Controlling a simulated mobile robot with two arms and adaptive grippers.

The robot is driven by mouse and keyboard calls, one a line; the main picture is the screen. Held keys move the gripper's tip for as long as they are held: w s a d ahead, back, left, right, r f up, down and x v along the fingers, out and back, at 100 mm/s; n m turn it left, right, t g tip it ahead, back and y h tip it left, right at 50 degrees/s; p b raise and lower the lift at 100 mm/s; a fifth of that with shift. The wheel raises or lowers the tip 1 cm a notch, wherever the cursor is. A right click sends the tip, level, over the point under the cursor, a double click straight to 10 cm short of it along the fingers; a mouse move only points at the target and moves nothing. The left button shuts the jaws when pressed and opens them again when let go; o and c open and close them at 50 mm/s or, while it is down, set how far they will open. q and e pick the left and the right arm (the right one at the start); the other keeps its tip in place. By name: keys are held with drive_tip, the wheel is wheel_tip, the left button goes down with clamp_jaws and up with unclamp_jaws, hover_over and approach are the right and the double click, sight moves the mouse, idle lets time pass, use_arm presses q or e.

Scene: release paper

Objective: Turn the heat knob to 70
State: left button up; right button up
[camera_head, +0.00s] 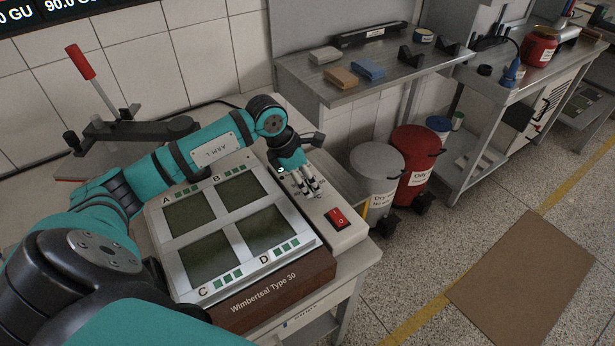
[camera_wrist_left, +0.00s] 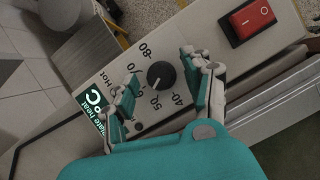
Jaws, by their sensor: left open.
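The heat knob (camera_wrist_left: 160,75) is a round black dial on the pale panel, with numbers from 40 to 80 around it. A small light mark on it seems to face the lower left, towards 50 or 60; the exact setting is too small to tell. My left gripper (camera_head: 308,188) hangs over the right part of the machine's panel. In the left wrist view my left gripper (camera_wrist_left: 164,74) is open, one finger on each side of the knob; I cannot tell if they touch it. In the head view the knob is hidden by the gripper. My right gripper is out of view.
A red rocker switch (camera_head: 337,218) sits on the panel close to the gripper. The hot plate (camera_head: 205,287) with fields A to D lies under my left arm. A grey bin (camera_head: 377,172) and red bin (camera_head: 415,160) stand right.

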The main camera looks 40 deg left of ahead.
use_arm(q)
clamp_jaws()
drive_tip(key=shift+w+a+f+m+h+b, duration=0.1)
drive_tip(key=shift+m+h+b, duration=0.2)
drive_tip(key=shift+m+b, duration=0.55)
drive_tip(key=m+b, duration=0.2)
drive_tip(key=m+g+b, duration=0.1)
drive_tip(key=m+b, duration=0.1)
drive_tip(key=shift+w+g+h, duration=0.15)
drive_tip(key=shift+g+h, duration=0.15)
drive_tip(key=shift+h, duration=0.1)
drive_tip(key=m+g+b, duration=0.1)
drive_tip(key=m+b, duration=0.2)
drive_tip(key=m, duration=0.1)
drive_tip(key=shift+g, duration=0.4)
drive_tip(key=shift+w+m+g+b, duration=0.1)
drive_tip(key=shift+m+g+b, duration=0.4)
drive_tip(key=shift+m, duration=0.65)
drive_tip(key=shift+w+m+g+b, duration=0.1)
drive_tip(key=shift+m+g+b, duration=0.2)
drive_tip(key=shift+m+b, duration=0.6)
drive_tip(key=shift+s+r+m, duration=0.1)
drive_tip(key=shift+r+m, duration=0.1)
drive_tip(key=shift+m, duration=0.1)
